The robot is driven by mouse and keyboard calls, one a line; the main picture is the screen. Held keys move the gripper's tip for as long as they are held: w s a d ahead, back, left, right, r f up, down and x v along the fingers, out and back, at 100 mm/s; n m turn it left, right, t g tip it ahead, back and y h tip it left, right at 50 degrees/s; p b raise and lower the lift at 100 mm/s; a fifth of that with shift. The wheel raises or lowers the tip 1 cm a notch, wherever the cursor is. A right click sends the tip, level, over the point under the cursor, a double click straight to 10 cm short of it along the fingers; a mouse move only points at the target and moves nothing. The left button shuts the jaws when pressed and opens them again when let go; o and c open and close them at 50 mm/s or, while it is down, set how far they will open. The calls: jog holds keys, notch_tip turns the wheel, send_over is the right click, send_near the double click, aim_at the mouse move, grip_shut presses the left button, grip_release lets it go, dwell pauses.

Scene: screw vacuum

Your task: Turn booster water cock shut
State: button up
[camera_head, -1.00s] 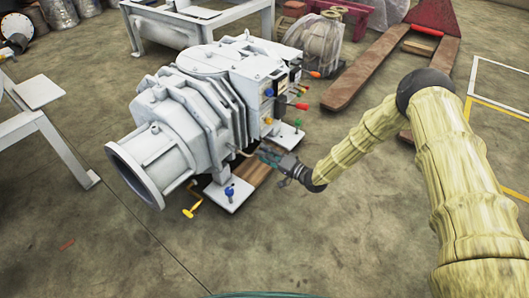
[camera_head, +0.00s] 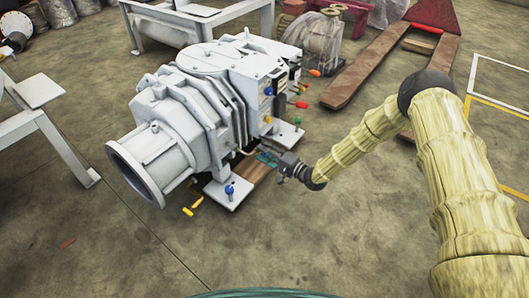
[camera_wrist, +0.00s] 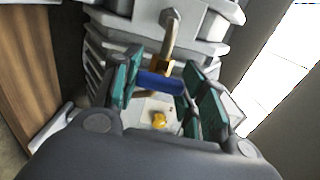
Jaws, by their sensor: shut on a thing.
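The booster is a large white machine (camera_head: 170,125) with a wide round flange facing the lower left. My gripper (camera_head: 267,156) is at its near right side, low above a base plate. In the wrist view, my gripper (camera_wrist: 162,83) has its green pads on both sides of a blue cock handle (camera_wrist: 160,83) and is shut on it. The handle lies crosswise between the pads. A brass body and bent pipe (camera_wrist: 171,37) rise above it. In the head view, my gripper hides this cock.
Another blue knob (camera_head: 229,189) and a yellow handle (camera_head: 189,210) sit near the booster's front foot. Red and orange handles (camera_head: 301,105) stick out on its right side. A white frame (camera_head: 45,130) stands at left. Floor in front is clear.

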jog(key=shift+w+d, duration=0.15)
jog(key=shift+d, duration=0.05)
jog(key=o, duration=1)
jog(key=shift+o, duration=0.2)
jog(key=shift+a, duration=0.1)
jog(key=v, duration=1.2)
